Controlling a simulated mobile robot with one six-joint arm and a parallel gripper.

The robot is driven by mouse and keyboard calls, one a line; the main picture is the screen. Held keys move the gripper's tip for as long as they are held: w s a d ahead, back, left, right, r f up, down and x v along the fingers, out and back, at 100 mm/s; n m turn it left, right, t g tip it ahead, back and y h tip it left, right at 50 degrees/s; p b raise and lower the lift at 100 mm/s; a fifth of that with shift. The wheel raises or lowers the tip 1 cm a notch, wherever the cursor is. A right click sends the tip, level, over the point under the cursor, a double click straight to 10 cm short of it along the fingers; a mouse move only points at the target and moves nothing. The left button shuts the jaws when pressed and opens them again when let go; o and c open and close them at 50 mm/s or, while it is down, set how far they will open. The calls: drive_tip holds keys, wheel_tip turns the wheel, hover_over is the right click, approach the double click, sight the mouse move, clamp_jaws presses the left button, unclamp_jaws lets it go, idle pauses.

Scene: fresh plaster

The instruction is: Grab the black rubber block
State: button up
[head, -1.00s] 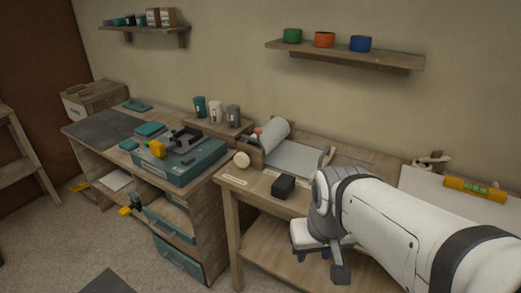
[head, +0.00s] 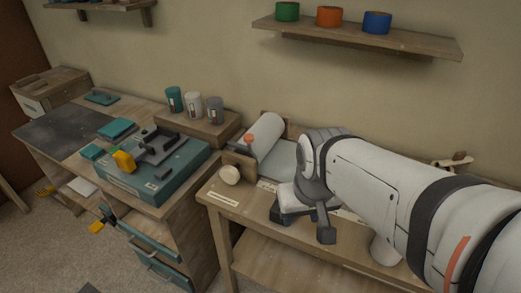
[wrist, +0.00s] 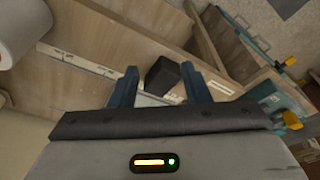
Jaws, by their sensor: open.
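The black rubber block (wrist: 163,76) shows in the wrist view as a small dark box on the wooden bench. It appears between the two dark blue fingers of my open gripper (wrist: 160,72), with space visible on the left and little on the right. How far it lies beyond the fingertips is hard to tell. In the head view my gripper (head: 303,224) is over the front part of the right bench (head: 240,207), fingers pointing down. There the block cannot be made out behind my gripper.
To the left, a teal case (head: 165,183) lies on another bench, with open drawers (head: 150,243) below. A shelf (head: 360,38) with tubs hangs above.

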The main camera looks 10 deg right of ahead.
sight(274, 211)
drive_tip(key=shift+o, duration=0.6)
drive_tip(key=shift+w+r, duration=0.2)
drive_tip(key=shift+w, duration=0.15)
drive_tip(key=o, duration=0.5)
drive_tip(key=w+m+p, duration=0.1)
drive_tip(key=w, duration=0.1)
drive_tip(key=w+m+g+p, duration=0.1)
drive_tip(key=w+p, duration=0.1)
drive_tip(key=w, duration=0.1)
drive_tip(key=w+d+f+m+p, duration=0.1)
drive_tip(key=w+m+p, duration=0.1)
drive_tip(key=shift+w+g, duration=0.3)
drive_tip(key=w+f+m+p, duration=0.1)
drive_tip(key=w+f+m, duration=0.1)
drive_tip(key=w, duration=0.1)
drive_tip(key=w+f+m+g+p, duration=0.1)
drive_tip(key=w, duration=0.1)
drive_tip(key=shift+w+d+f+p, duration=0.1)
drive_tip(key=shift+f+p, duration=0.2)
drive_tip(key=shift+f, duration=0.05)
drive_tip(key=shift+w+f, duration=0.15)
drive_tip(key=shift+f, duration=0.5)
drive_tip(key=shift+a+f+p, duration=0.2)
drive_tip(key=shift+f+p, duration=0.15)
drive_tip(key=shift+f, duration=1.5)
drive_tip(key=shift+a+f+p, duration=0.15)
drive_tip(key=shift+f+p, duration=0.15)
drive_tip(key=shift+f, duration=1.5)
